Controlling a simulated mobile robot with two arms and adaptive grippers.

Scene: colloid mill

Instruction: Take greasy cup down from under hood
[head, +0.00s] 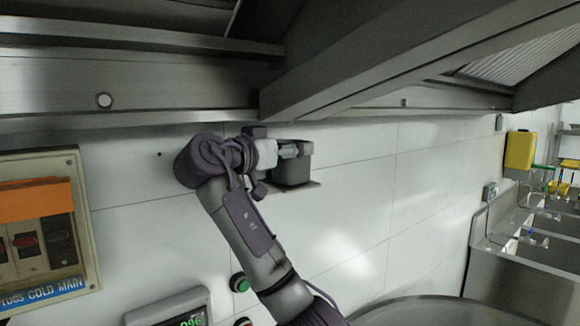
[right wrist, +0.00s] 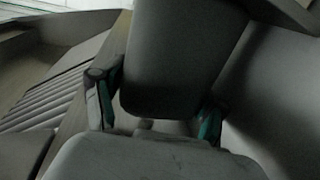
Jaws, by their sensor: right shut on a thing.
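The greasy cup (head: 292,173) is a dark grey, box-like cup close against the white wall, just below the steel hood (head: 180,88). My right gripper (head: 296,150) reaches it from the left at its upper part and is shut on it. In the right wrist view the cup (right wrist: 180,60) fills the space between the two fingers (right wrist: 158,112), one at each side. A thin ledge or plate (head: 308,187) shows directly under the cup; I cannot tell whether the cup touches it. My left gripper is not in view.
The hood's slanted steel beam (head: 390,60) hangs close above the gripper. A switch panel (head: 45,225) is on the wall at left, with a digital display (head: 170,312) lower down. A round steel rim (head: 430,310) lies below right. The wall right of the cup is clear.

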